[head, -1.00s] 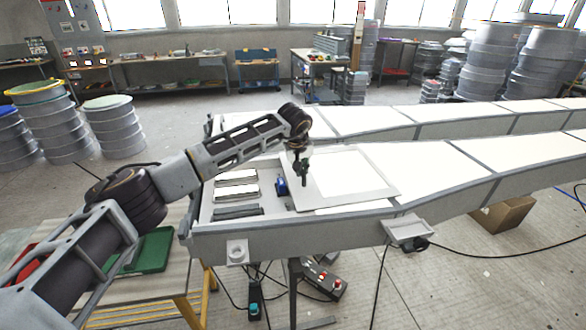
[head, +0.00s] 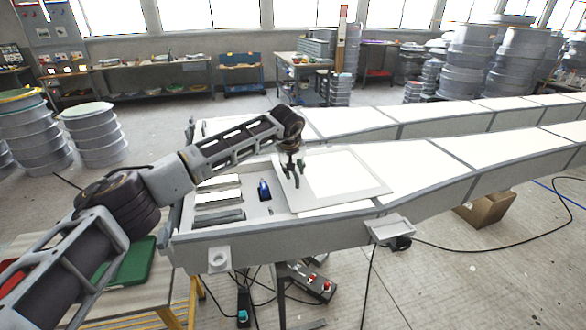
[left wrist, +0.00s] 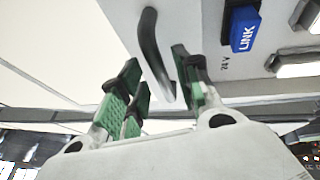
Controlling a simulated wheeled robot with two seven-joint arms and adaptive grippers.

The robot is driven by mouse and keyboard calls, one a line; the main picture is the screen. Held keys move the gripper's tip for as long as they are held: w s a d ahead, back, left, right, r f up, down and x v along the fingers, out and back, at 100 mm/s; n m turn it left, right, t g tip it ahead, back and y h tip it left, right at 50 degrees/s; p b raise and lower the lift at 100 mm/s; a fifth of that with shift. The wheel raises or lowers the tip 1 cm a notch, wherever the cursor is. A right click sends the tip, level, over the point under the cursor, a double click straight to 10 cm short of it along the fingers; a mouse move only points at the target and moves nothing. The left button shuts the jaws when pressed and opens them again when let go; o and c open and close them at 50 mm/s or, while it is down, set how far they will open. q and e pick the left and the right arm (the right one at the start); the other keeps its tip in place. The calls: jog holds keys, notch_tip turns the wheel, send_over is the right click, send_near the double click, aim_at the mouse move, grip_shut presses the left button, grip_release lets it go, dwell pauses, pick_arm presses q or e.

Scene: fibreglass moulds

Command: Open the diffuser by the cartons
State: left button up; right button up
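The diffuser (head: 336,178) is a bright white panel in a pale frame near the left end of the front long light box. It lies skewed over the box, and the box's left part is uncovered. My left gripper (head: 293,166) is over the panel's left edge. In the left wrist view, a dark curved handle (left wrist: 151,45) stands on the panel and runs between the green fingers of my left gripper (left wrist: 158,88). The fingers are apart, with gaps beside the handle; contact is unclear. A brown carton (head: 486,209) is on the floor at right. My right gripper is out of view.
A blue LINK block (head: 264,190), also in the left wrist view (left wrist: 245,30), sits in the uncovered part beside pale bars (head: 219,196). A clamp-like bracket (head: 389,229) juts from the front wall. Cables and a control box (head: 312,282) lie below. A second long box runs behind.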

pick_arm(q)
jog(key=v, duration=1.2)
dwell(0.4)
dwell(0.4)
